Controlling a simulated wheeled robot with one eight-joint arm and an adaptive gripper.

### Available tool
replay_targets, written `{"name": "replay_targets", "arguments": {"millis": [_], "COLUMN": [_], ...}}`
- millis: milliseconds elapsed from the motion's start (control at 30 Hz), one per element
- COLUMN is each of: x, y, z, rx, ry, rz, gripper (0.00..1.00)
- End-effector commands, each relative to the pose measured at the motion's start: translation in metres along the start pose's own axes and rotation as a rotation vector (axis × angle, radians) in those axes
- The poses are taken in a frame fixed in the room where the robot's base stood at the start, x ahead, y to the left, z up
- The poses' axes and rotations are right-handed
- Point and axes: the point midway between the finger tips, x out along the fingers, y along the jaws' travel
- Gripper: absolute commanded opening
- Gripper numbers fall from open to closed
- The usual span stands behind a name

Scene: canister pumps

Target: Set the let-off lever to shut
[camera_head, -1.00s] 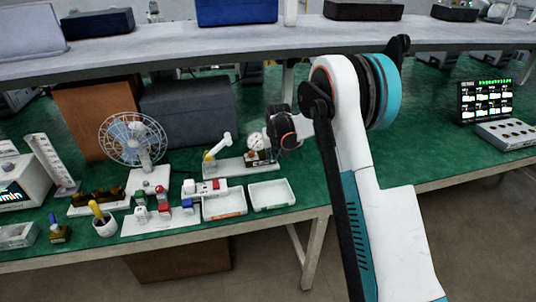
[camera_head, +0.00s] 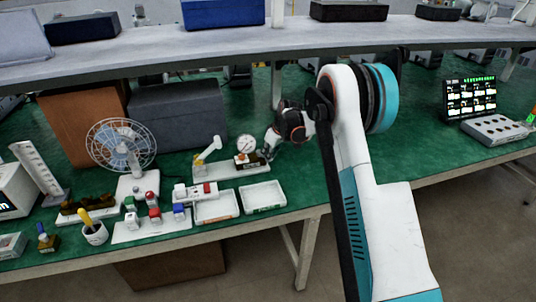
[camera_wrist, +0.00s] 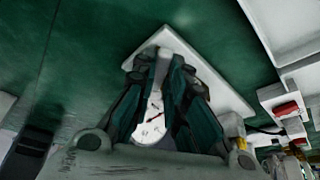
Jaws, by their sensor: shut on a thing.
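The pump stand (camera_head: 228,171) is on the green bench, with a white and yellow handle (camera_head: 208,151) at its left, a round white gauge (camera_head: 246,145) and a brass-coloured block (camera_head: 247,159) at its right end. My gripper (camera_head: 268,151) is low at the right of the gauge and block.
Two white trays (camera_head: 262,208) lie in front of the stand. A switch box (camera_head: 195,190) and several small coloured-top items stand left of them. A fan (camera_head: 122,150) is further left, a dark grey box (camera_head: 180,115) behind.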

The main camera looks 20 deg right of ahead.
Motion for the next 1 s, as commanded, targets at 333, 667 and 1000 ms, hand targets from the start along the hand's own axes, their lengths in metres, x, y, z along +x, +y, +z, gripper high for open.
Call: {"name": "replay_targets", "arguments": {"millis": [333, 667, 1000], "x": [0.000, 0.000, -0.015], "y": [0.001, 0.001, 0.001], "z": [0.000, 0.000, 0.000], "rx": [-0.007, -0.006, -0.005], "ry": [0.000, 0.000, 0.000], "rz": [-0.001, -0.001, -0.001], "gripper": [0.00, 0.33, 0.33]}}
